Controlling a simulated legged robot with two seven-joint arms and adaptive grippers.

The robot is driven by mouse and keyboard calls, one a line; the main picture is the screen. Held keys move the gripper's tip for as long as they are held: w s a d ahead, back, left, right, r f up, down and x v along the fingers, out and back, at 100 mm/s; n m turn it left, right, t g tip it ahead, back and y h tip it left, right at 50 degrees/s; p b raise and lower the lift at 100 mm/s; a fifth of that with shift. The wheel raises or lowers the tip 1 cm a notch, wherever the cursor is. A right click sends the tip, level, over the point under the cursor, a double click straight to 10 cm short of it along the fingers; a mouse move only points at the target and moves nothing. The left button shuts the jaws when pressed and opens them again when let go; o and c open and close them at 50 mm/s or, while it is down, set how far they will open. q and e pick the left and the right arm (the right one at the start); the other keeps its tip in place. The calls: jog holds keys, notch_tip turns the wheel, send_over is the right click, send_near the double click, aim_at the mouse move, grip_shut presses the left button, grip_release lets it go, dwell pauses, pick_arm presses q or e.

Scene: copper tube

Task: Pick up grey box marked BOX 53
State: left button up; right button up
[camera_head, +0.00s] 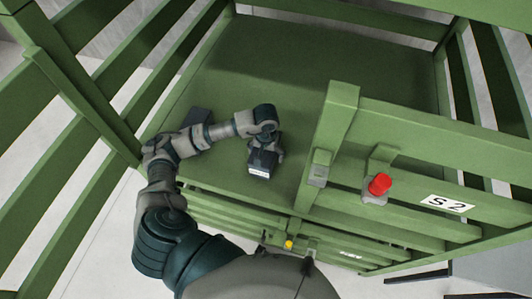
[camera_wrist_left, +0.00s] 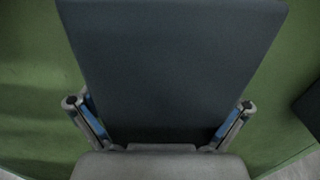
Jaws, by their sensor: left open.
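A dark grey box (camera_head: 262,163) with a white label on its front end lies on the green shelf floor; the label is too small to read. My left gripper (camera_head: 268,146) is just above this box and hides part of it. In the left wrist view the dark grey box (camera_wrist_left: 170,60) fills the middle. The open fingers of the left gripper (camera_wrist_left: 160,106) stand on either side of its near end, and I cannot tell if they touch it. My right gripper is in neither view.
A second dark box (camera_head: 197,118) lies left on the shelf, partly behind my left arm. A dark object (camera_wrist_left: 311,106) shows at the wrist view's right edge. The slatted green rack (camera_head: 350,100) has a post, a red knob (camera_head: 379,185) and an S2 sign (camera_head: 447,203).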

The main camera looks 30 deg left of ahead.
pick_arm(q)
jog(key=shift+s+a+f, duration=0.1)
jog(key=shift+a, duration=0.05)
jog(key=c, duration=0.8)
jog(key=shift+s+f, duration=0.1)
jog(key=c, duration=0.7)
